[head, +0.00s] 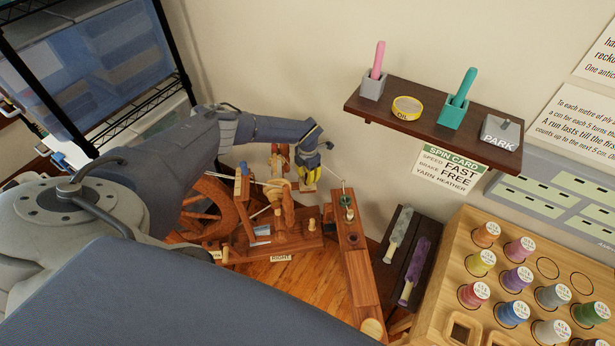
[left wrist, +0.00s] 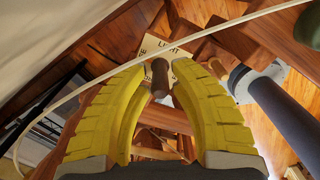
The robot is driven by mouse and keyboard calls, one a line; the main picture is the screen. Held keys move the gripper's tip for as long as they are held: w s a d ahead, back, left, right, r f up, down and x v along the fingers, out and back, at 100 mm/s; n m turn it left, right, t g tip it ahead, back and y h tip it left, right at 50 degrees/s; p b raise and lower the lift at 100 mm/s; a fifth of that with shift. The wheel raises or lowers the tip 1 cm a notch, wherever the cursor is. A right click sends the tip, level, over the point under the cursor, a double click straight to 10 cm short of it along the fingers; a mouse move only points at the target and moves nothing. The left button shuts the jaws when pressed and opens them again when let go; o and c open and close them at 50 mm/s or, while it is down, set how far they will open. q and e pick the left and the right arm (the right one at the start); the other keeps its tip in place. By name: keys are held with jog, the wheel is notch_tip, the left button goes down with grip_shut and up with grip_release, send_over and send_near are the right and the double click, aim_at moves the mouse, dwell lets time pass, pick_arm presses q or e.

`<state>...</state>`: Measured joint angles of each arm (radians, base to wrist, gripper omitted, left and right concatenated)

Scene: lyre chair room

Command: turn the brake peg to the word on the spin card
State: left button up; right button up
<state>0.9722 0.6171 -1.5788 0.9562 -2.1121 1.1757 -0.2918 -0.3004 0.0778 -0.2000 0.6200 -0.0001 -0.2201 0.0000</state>
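The wooden brake peg (left wrist: 160,78) stands between my left fingertips in the left wrist view. A pale card (left wrist: 185,55) reading LIGHT lies behind it; its other words are covered or unclear. My left gripper (head: 318,165), with yellow fingers, is over the back of the wooden spinning wheel (head: 285,240) in the head view. It looks open around the peg, with narrow gaps on both sides. The spin card (head: 450,168) on the wall reads SPEED FAST, BRAKE FREE, YARN HEATHER. My right gripper is not in view.
A dark wall shelf (head: 420,116) holds pink and green handled tools, an oil tin and a PARK block. A wooden rack (head: 500,250) of yarn spools stands at the right. A pale yarn strand (left wrist: 100,80) crosses the left wrist view near the fingers.

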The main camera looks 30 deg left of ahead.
aim_at(307, 174)
pick_arm(q)
jog(key=o, duration=0.3)
notch_tip(307, 174, up, 12)
dwell(0.8)
jog(key=shift+s, duration=0.1)
